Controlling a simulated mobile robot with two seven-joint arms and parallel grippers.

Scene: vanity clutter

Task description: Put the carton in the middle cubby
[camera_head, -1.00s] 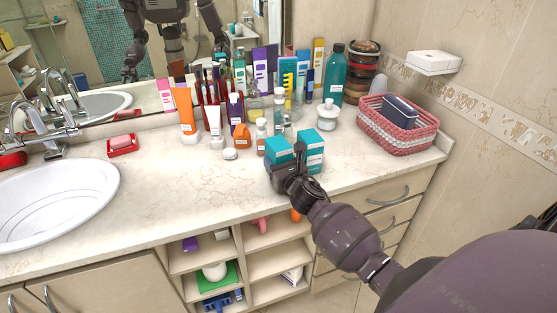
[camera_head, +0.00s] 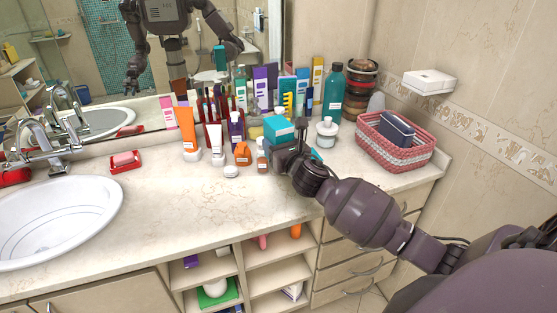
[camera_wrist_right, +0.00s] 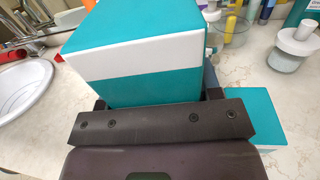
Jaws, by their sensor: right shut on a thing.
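My right gripper (camera_head: 284,150) is shut on a teal carton with a white band (camera_head: 280,130). The carton appears raised above the counter, in front of the bottles. In the right wrist view the carton (camera_wrist_right: 145,50) fills the upper middle, and the fingertips are mostly hidden behind the gripper body. A second teal and white carton (camera_wrist_right: 265,120) stands on the counter beside it; in the head view the arm mostly hides it. Open cubbies (camera_head: 268,262) lie under the counter edge, in at least two columns; their lower part is cut off. My left gripper shows only as a mirror reflection.
Bottles, tubes and boxes crowd the counter by the mirror. A pink basket (camera_head: 393,158) stands at right, a sink (camera_head: 55,220) at left. The front middle counter (camera_head: 190,210) is clear. Some cubbies hold things, including a green box (camera_head: 215,298) and orange item (camera_head: 295,231).

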